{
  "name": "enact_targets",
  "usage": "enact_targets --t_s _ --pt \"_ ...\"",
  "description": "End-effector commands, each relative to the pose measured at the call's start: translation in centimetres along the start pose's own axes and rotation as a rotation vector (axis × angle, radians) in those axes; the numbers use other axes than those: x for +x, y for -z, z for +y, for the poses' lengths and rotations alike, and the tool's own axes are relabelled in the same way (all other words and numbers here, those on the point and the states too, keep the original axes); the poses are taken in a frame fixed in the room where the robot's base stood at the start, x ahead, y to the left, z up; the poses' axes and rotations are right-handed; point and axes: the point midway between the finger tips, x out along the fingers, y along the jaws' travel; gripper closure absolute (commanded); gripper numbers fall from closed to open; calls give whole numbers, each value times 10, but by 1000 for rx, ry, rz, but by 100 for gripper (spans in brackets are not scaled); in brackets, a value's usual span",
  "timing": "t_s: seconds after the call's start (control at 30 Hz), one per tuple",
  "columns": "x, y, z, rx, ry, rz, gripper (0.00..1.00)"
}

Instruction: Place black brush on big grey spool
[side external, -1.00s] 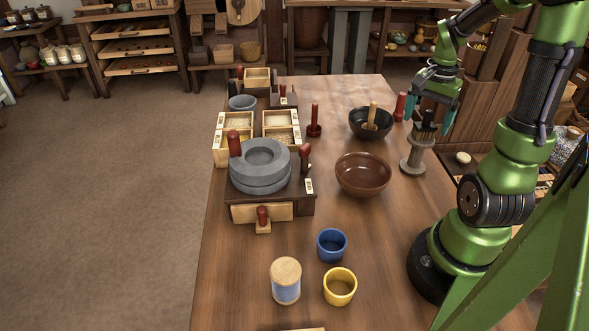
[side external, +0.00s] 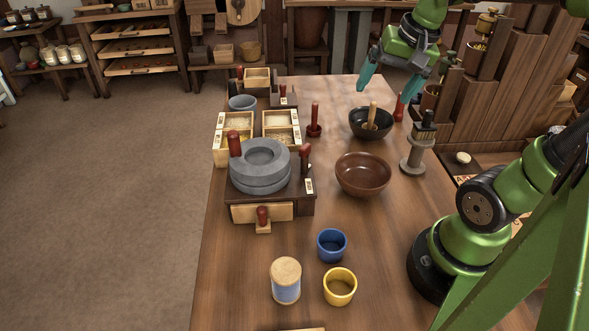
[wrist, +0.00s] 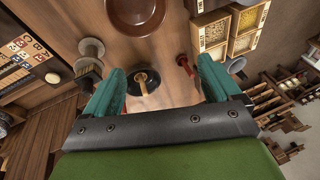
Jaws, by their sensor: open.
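The big grey spool (side external: 412,166) stands upright on the right side of the table in the side view. The black brush (side external: 426,128) stands on its top, apparently upright. In the wrist view, the spool (wrist: 90,47) and the dark brush (wrist: 88,72) show at the left, partly behind a finger. My gripper (side external: 381,80) is open and empty, with teal fingers apart. It is above the far part of the table, up and left of the brush and clear of it. The fingers also show wide apart in the wrist view (wrist: 160,75).
A black bowl (side external: 365,129) with a pestle is below my gripper, and a brown bowl (side external: 363,181) is left of the spool. A stone quern (side external: 262,178) and grain boxes (side external: 281,122) fill the left side. Cups (side external: 340,293) stand in front. Stepped wooden blocks (side external: 490,95) rise at the right.

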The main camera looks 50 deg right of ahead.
Motion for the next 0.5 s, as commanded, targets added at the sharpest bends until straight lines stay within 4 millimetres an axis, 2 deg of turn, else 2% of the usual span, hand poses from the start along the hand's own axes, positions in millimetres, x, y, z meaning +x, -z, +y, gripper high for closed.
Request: enact_targets --t_s 0.03,0.1,0.2,0.33,0.5 --pt "0 -26 -20 -129 72 25 10" --pt "0 -56 -40 -271 161 58 10" --pt "0 -89 -56 -419 259 94 10" --pt "0 -111 -64 -510 328 119 10" --pt "1 -114 -65 -524 338 124 10"
